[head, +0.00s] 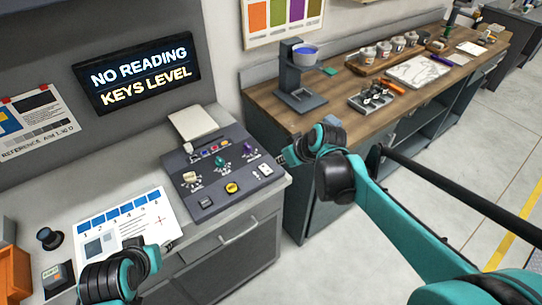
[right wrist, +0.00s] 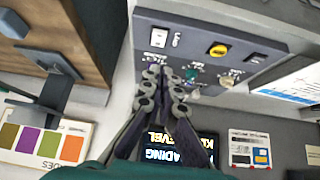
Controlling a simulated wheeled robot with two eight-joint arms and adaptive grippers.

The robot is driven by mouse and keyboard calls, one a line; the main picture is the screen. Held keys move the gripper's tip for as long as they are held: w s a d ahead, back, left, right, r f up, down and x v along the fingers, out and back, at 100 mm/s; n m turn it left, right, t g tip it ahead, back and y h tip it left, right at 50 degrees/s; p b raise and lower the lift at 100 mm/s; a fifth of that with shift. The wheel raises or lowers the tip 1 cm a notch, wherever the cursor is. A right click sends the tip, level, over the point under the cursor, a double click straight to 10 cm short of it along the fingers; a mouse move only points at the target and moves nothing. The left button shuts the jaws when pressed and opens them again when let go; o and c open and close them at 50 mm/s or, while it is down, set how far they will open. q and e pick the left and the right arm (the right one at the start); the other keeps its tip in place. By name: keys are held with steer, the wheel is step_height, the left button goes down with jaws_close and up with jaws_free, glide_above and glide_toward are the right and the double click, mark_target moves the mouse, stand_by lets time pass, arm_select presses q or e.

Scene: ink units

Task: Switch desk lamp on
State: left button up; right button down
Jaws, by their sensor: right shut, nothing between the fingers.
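A dark control panel (head: 225,165) stands on the grey desk, with a white rocker switch (head: 265,169) near its right end. The rocker also shows in the right wrist view (right wrist: 177,33), with small lettering beside it that I cannot read for sure. My right gripper (head: 286,157) is shut and empty, beside the panel's right edge. In the right wrist view its fingertips (right wrist: 163,72) overlap the panel's purple-knob area; contact cannot be told. My left gripper (head: 170,245) is low over the printed sheet, its fingers too small to read. I cannot identify a desk lamp.
A black sign (head: 142,75) hangs behind. A wooden bench (head: 330,90) holds a stand and jars. A printed sheet (head: 165,213) lies left.

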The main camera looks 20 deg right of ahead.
arm_select(q)
steer(key=shift+r, duration=0.45)
arm_select(e)
steer(key=shift+w+d+r, duration=0.1)
steer(key=shift+w+r, duration=0.05)
steer(key=shift+w, duration=0.25)
steer(key=shift+w+d+r, duration=0.1)
steer(key=shift+w+r, duration=0.05)
steer(key=shift+w, duration=0.25)
steer(key=shift+f, duration=0.1)
steer(key=b, duration=0.4)
glide_above(267, 169)
steer(key=s, duration=0.2)
steer(key=f, duration=0.8)
steer(key=shift+w+d+f, duration=0.1)
steer(key=shift+d, duration=0.15)
steer(key=shift+s+d+f+b, duration=0.1)
steer(key=shift+f+b, duration=0.05)
steer(key=shift+f, duration=0.45)
steer(key=shift+s+f+b, duration=0.1)
steer(key=shift+f+b, duration=0.05)
steer(key=shift+f, duration=0.45)
arm_select(q)
steer(key=shift+f, duration=2.6)
arm_select(e)
steer(key=shift+s+f, duration=0.1)
steer(key=shift+f, duration=0.45)
steer(key=shift+f, duration=0.1)
